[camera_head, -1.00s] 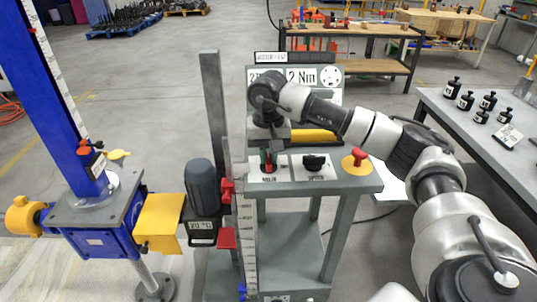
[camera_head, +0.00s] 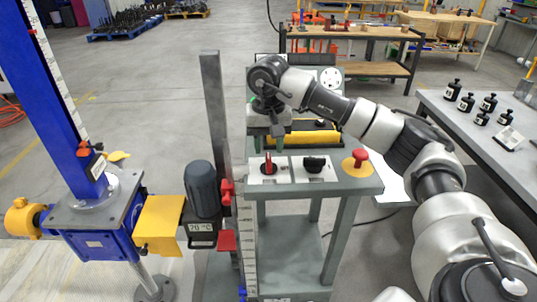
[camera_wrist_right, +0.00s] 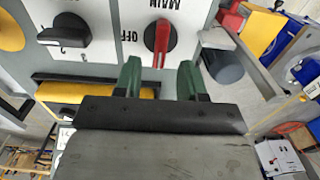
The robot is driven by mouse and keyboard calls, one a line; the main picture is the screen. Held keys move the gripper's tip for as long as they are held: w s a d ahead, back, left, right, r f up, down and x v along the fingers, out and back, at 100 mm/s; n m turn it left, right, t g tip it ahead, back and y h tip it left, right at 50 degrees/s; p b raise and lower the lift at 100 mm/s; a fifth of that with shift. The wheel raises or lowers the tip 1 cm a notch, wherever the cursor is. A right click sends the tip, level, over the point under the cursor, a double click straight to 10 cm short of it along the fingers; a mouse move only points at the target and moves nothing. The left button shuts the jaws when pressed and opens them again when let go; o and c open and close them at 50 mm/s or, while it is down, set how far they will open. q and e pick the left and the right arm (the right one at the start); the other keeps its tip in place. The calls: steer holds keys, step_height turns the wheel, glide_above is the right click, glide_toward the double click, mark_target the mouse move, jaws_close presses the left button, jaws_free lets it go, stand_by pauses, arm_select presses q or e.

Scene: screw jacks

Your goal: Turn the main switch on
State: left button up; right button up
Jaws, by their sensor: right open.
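The main switch (camera_head: 268,167) is a red handle on a black round base, on a white plate at the left of the grey control panel. In the right wrist view the switch (camera_wrist_right: 161,40) is below the word MAIN, with OFF to the left of its red handle. The handle lies nearly straight up and down in that view. My right gripper (camera_head: 274,135) is open and empty, above and behind the switch in the head view. In the wrist view its green fingers (camera_wrist_right: 160,80) are apart, just short of the handle and not around it. My left gripper is not in view.
A black knob (camera_head: 314,164) and a red push button (camera_head: 360,156) on a yellow base sit right of the switch. A grey post (camera_head: 213,110) and a motor (camera_head: 202,188) stand left. A yellow bar (camera_head: 313,138) lies behind the panel.

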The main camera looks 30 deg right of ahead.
mark_target(269, 157)
step_height(269, 157, up, 7)
steer(key=shift+r, duration=0.2)
stand_by(0.6)
